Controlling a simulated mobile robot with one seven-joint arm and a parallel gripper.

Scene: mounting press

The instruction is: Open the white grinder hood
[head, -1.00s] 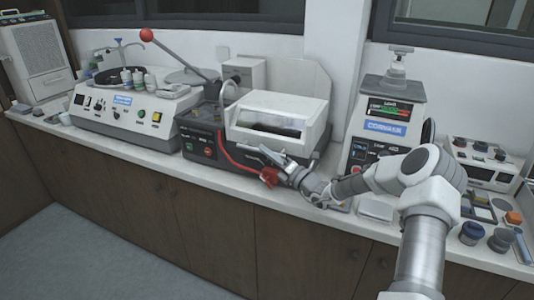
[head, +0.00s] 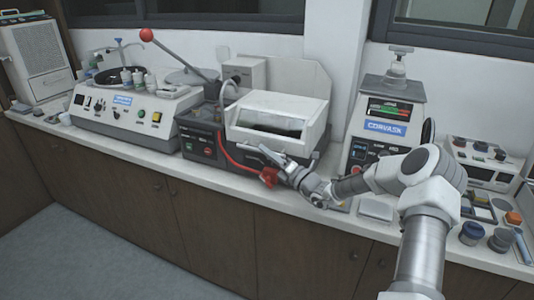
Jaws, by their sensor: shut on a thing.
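The white grinder hood (head: 285,103) is a boxy cover with a dark window opening in its front, on the dark grinder body (head: 205,141) at the middle of the counter. My gripper (head: 262,153) reaches in from the right, at the lower front edge of the hood. Its jaws are shut on the hood's front edge, though the exact contact is small and partly hidden by the fingers. The hood's lower front bar shows just above the fingers.
A red-knobbed lever (head: 147,35) rises at left. A Conmask-like labelled machine (head: 383,125) stands close on the right. The floor in front is clear.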

